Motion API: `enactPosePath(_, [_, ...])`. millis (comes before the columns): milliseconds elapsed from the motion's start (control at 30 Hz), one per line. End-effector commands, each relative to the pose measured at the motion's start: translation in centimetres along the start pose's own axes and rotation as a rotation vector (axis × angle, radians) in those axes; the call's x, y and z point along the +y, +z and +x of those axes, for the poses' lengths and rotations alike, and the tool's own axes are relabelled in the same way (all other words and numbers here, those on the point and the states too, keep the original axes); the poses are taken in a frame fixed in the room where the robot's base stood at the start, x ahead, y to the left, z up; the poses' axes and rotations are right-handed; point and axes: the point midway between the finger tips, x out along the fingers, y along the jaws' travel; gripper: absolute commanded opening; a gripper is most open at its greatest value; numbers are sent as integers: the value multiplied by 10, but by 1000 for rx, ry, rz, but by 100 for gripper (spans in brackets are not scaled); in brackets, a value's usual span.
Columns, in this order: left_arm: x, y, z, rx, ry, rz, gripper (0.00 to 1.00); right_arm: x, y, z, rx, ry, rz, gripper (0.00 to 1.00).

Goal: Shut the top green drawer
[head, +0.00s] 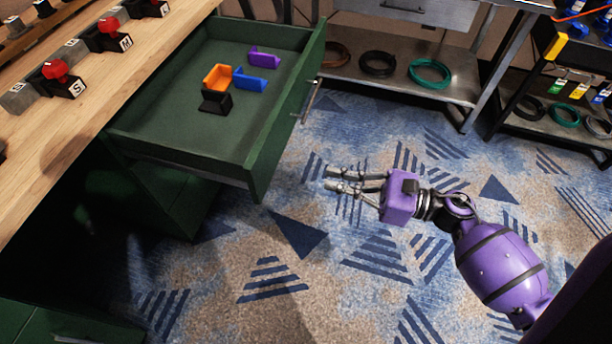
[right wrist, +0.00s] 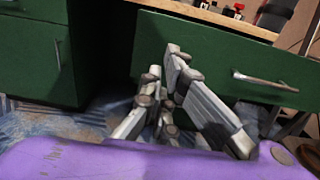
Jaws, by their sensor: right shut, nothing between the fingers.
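The top green drawer (head: 165,148) is pulled well out from under the wooden worktop in the head view. Its front panel (head: 284,125) faces right and carries a metal bar handle (head: 312,102). Orange, blue, purple and black brackets lie inside it. In the right wrist view the drawer front (right wrist: 205,62) and its handle (right wrist: 265,82) show beyond the fingers. My right gripper (head: 333,180) is shut and empty, to the right of the drawer front and apart from it in the head view. Its fingers also show in the right wrist view (right wrist: 166,78). My left gripper is not in view.
The wooden worktop (head: 110,95) holds red-knobbed switch blocks. A metal shelf (head: 400,82) with coiled cables stands behind. Another green front (right wrist: 35,55) with a handle shows left in the right wrist view. Patterned carpet (head: 330,265) is clear around my right gripper.

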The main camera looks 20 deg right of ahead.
Motion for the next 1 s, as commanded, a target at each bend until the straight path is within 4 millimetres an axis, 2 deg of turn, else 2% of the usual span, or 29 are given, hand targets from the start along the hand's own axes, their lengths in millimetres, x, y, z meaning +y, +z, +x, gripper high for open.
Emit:
enactPosePath(400, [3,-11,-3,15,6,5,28,0,2,85,-4,-1,5,0])
enactPosePath(600, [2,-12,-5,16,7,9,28,0,1,116,-2,-2,5,0])
enactPosePath(800, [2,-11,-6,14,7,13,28,0,1,129,-2,-3,7,0])
enactPosePath(1000, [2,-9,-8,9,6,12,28,0,0,130,-1,-3,7,0])
